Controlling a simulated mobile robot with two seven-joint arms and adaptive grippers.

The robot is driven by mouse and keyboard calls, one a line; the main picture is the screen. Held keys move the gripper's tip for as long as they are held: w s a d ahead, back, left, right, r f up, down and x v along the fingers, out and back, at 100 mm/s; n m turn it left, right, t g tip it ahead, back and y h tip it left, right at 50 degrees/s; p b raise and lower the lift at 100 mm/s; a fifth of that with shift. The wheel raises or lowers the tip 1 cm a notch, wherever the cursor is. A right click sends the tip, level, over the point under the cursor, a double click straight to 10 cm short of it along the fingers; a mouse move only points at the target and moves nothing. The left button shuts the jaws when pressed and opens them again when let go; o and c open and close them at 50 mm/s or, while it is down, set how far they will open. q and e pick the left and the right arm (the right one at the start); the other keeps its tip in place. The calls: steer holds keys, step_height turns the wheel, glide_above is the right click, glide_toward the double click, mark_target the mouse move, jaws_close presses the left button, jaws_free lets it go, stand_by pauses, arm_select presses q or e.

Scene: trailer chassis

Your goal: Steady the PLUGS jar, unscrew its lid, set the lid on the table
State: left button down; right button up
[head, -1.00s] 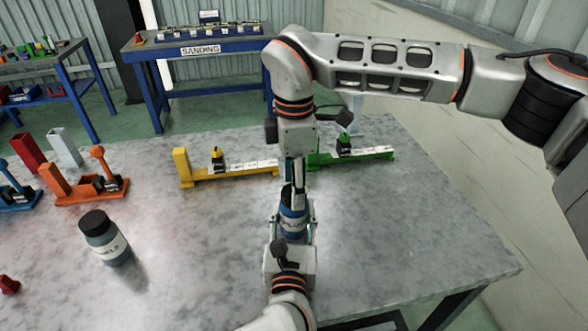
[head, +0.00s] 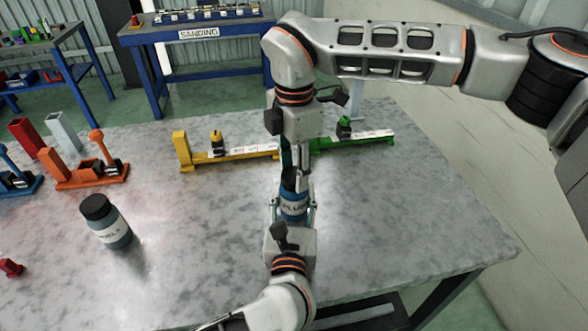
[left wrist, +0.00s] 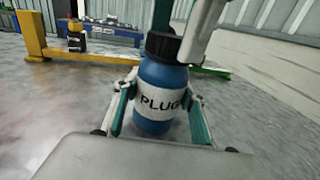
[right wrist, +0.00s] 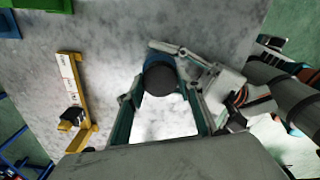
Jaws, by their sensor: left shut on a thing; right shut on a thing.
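The blue PLUGS jar (head: 294,208) stands upright on the grey table, its white label facing the left wrist view (left wrist: 158,103). Its black lid (left wrist: 163,46) sits on top of the jar, and shows from above in the right wrist view (right wrist: 160,79). My left gripper (head: 293,212) is shut around the jar's body from the near side, low over the table. My right gripper (head: 300,182) points down from above and is shut on the lid; its fingers partly hide the lid in the head view. I cannot tell whether the lid has turned.
A second dark-lidded jar (head: 107,222) stands at the left. Yellow (head: 230,155) and green (head: 352,143) fixtures lie behind the grippers, an orange one (head: 92,175) further left. A red piece (head: 11,268) lies at the left edge. The table's right side (head: 430,215) is clear.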

steer(key=n, duration=0.5)
steer(key=shift+n, duration=0.4)
steer(key=n, duration=2.6)
steer(key=shift+r, duration=0.1)
steer(key=n, duration=0.3)
steer(key=shift+n, duration=0.4)
steer(key=n, duration=0.3)
steer(key=shift+n, duration=0.4)
steer(key=shift+r, duration=0.2)
